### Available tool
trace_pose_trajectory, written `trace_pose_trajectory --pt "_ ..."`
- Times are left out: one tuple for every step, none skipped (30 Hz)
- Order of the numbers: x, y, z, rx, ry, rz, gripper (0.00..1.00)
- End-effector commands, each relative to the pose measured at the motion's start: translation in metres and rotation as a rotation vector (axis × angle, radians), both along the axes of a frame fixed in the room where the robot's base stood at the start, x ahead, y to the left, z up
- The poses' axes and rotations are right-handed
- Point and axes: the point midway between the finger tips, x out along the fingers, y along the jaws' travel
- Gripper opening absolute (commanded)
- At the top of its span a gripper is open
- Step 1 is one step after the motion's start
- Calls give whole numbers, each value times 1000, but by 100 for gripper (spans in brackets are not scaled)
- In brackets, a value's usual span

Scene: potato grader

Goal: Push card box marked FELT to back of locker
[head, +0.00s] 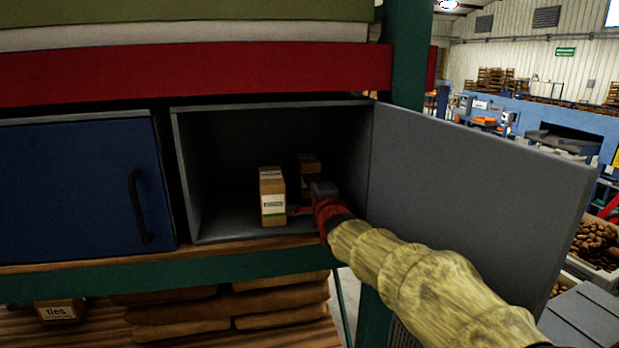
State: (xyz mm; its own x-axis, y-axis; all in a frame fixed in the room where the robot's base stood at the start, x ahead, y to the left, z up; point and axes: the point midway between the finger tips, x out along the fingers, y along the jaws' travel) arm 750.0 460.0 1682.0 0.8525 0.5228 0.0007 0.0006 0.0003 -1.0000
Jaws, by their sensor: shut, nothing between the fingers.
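The open locker (187,170) is a grey compartment on the shelf. A card box (272,185) with a white label and green stripe stands upright inside, left of my gripper. A second card box (308,160) stands farther back and to the right, its lower part hidden by my gripper and wrist. The lettering on both is too small to read, so I cannot tell which is FELT. My gripper (296,210) is inside the locker, shut and empty, low beside the right side of the nearer box. I cannot tell whether it touches either box.
The grey locker door (475,185) stands open to the right, with my arm passing in front of it. A shut blue locker (75,190) is on the left. A red beam (200,72) runs above and a green beam (150,272) below. The locker floor left of the nearer box is clear.

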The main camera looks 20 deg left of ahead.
Motion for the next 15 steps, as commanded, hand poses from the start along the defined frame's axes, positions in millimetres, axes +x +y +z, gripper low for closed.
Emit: trace_pose_trajectory --pt "3 2 -1 -1 1 0 0" --pt "4 2 -1 -1 1 0 0" --pt "6 4 -1 -1 2 0 0" --pt "7 4 -1 -1 1 0 0" --pt "9 5 0 -1 1 0 0" --pt "11 6 0 -1 1 0 0" --pt "12 7 0 -1 2 0 0" --pt "13 8 -1 -1 2 0 0" --pt "15 9 -1 -1 2 0 0" --pt "17 10 -1 -1 2 0 0" --pt "18 11 0 -1 1 0 0" --pt "19 12 0 -1 1 0 0" --pt "20 12 0 -1 1 0 0" --pt "21 13 0 -1 1 0 0" --pt "21 13 0 -1 1 0 0"
